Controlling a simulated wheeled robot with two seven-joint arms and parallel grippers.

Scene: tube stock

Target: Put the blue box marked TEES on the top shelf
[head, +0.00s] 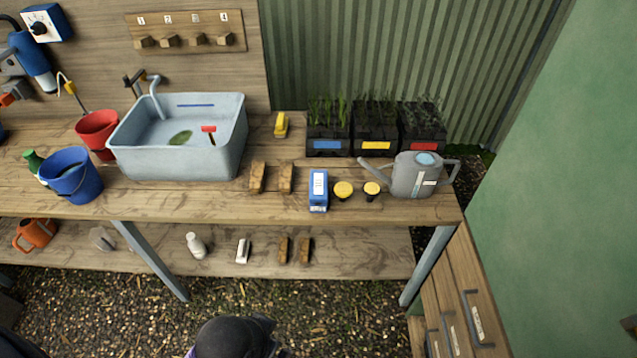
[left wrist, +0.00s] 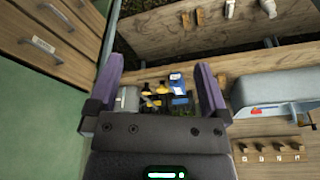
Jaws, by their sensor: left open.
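A blue box (head: 318,190) with a white label stands upright on the bench top near its front edge, left of two yellow-topped items; its lettering is too small to read. In the left wrist view the blue box (left wrist: 179,87) shows beyond and between the fingers of my left gripper (left wrist: 158,66), which is open, empty and apart from the box. A dark part of my own arm shows at the bottom of the head view. I see the bench top (head: 290,210) and a lower shelf (head: 350,258); no shelf above the bench is visible. My right gripper is not in view.
A grey watering can (head: 412,175) and yellow-topped items (head: 343,190) stand right of the box, planted trays (head: 328,140) behind it. Wooden blocks (head: 286,177) and a sink (head: 190,155) are to the left. Drawers (head: 465,300) stand at the right.

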